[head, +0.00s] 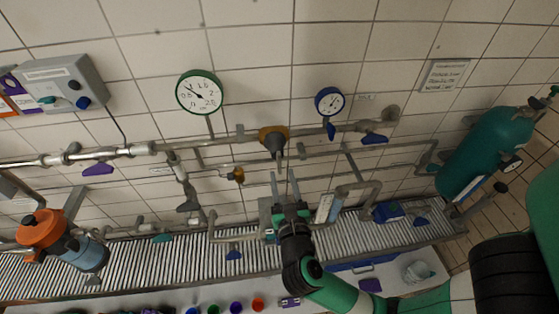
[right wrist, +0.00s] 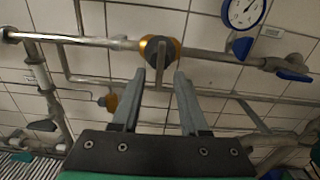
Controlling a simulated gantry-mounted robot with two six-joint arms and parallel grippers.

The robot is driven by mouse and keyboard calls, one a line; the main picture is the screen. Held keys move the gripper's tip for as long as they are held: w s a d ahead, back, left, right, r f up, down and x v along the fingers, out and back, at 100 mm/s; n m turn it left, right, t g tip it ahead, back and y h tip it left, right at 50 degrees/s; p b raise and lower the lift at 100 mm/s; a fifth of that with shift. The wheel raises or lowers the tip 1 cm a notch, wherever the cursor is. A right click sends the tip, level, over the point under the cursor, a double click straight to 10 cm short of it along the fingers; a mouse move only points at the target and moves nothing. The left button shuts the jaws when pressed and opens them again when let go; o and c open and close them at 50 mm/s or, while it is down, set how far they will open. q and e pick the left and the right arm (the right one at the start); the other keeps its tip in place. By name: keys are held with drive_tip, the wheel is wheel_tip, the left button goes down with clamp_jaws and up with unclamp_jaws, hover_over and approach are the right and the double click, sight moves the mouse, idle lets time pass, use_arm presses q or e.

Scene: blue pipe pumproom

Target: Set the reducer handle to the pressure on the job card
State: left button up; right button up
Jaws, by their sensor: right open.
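The reducer (head: 273,138) is a brass-orange body on the upper pipe, with a grey handle that points down in the head view. In the right wrist view the reducer (right wrist: 158,52) is straight ahead, and its handle shows between my fingertips. My right gripper (head: 284,176) is open just below it; the right wrist view shows the two fingers (right wrist: 160,76) apart, one each side of the handle. I cannot tell whether they touch it. A green-rimmed gauge (head: 199,92) has its needle pointing up-left. A white card (head: 445,75) on the wall has text too small to read. My left gripper is not in view.
A blue-rimmed gauge (head: 329,102) stands right of the reducer. A small brass fitting (head: 236,175) sits on a lower pipe. Blue and purple valve levers line the pipes. A grey control box (head: 60,85) is at left, a teal cylinder (head: 487,150) at right.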

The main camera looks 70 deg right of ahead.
sight(280, 164)
drive_tip(key=x, duration=0.5)
drive_tip(key=shift+w+d, duration=0.15)
drive_tip(key=shift+d, duration=0.2)
clamp_jaws()
